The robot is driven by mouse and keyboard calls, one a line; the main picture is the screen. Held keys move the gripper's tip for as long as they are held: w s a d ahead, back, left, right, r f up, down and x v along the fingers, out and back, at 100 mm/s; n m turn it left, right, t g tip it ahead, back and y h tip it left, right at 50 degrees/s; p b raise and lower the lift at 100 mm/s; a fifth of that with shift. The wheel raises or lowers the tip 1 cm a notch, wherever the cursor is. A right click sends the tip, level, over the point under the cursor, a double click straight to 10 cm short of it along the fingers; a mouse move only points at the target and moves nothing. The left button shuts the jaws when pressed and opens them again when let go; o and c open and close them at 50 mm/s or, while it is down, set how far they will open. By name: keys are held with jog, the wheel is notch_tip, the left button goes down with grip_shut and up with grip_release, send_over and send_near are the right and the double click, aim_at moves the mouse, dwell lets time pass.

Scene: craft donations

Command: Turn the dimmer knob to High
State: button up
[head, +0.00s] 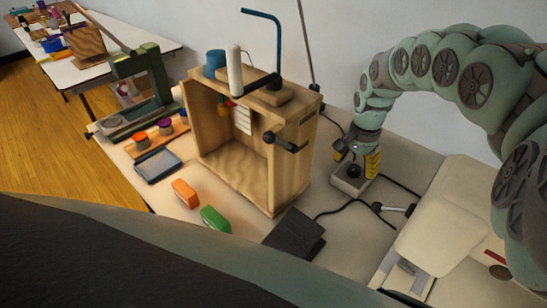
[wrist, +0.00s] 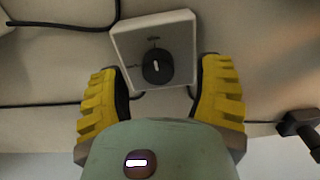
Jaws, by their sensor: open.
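The dimmer is a pale grey box with a round black knob. In the head view the box (head: 343,189) stands on the table beside the wooden cabinet, with the knob (head: 354,171) on top. In the wrist view the box (wrist: 180,44) and knob (wrist: 157,67) are near the top centre. The knob's white mark points roughly up the picture. Small labels lie above and left of the knob, too small to read. My gripper (head: 358,160) is open above the box. In the wrist view its yellow fingers (wrist: 160,82) are spread either side of the knob, apart from it.
The wooden cabinet (head: 292,180) stands left of the dimmer, with a black clamp handle (head: 285,143) sticking out. A black pedal (head: 294,236) lies in front. A cream machine (head: 440,215) stands to the right. Black cables (head: 340,210) cross the table nearby.

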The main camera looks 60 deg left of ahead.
aim_at(356, 167)
jog(key=r, duration=0.8)
jog(key=shift+w+d, duration=0.15)
jog(key=shift+w, duration=0.05)
jog(key=shift+s+r, duration=0.15)
jog(key=shift+r, duration=1.1)
